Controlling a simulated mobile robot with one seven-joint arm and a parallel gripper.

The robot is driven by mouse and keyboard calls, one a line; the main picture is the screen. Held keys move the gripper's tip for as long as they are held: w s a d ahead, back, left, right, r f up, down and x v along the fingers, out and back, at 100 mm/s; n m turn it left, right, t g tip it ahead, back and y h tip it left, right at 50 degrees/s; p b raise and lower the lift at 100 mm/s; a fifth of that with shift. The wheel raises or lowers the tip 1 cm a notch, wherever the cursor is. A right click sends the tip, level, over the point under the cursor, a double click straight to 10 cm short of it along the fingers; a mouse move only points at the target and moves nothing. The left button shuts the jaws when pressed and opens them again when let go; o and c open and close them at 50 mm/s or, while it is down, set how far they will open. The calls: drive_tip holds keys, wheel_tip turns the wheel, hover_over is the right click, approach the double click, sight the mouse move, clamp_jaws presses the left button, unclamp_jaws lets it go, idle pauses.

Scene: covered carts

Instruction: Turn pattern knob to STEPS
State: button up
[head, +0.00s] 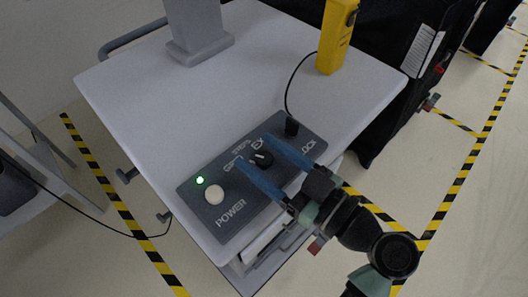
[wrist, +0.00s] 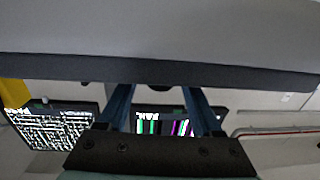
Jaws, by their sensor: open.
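The pattern knob (head: 263,158) is a small black dial with a light mark on the dark grey control panel (head: 245,205). The exact label its mark faces is too small to tell. My gripper (head: 256,152) is open, its two blue fingers reaching over the panel on either side of the knob. I see no clear contact with it. Lettering that seems to read STEPS lies just beyond the knob; other labels are partly hidden by the fingers. In the wrist view, a dark round shape that looks like the knob (wrist: 155,88) sits between the fingertips.
A white POWER button (head: 214,195) and a lit green lamp (head: 200,180) are left of the knob. A black plug (head: 291,127) with a cable to a yellow device (head: 337,38) stands behind. A grey post (head: 197,30) rises from the cart top (head: 150,100). Screens show in the wrist view.

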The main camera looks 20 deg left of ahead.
drive_tip(key=shift+c, duration=0.2)
clamp_jaws()
drive_tip(key=shift+f+m+t+h+b, duration=0.2)
drive_tip(key=shift+m+t+h+b, duration=0.1)
drive_tip(key=shift+m+t+b, duration=0.4)
drive_tip(key=m+t+h+b, duration=0.1)
drive_tip(key=t, duration=0.1)
drive_tip(key=shift+s+t, duration=0.1)
drive_tip(key=shift+t, duration=0.2)
drive_tip(key=shift+r+m+t+h+b, duration=0.15)
drive_tip(key=shift+m+t+h+b, duration=0.5)
drive_tip(key=shift+m+t+h, duration=0.6)
drive_tip(key=shift+t, duration=0.25)
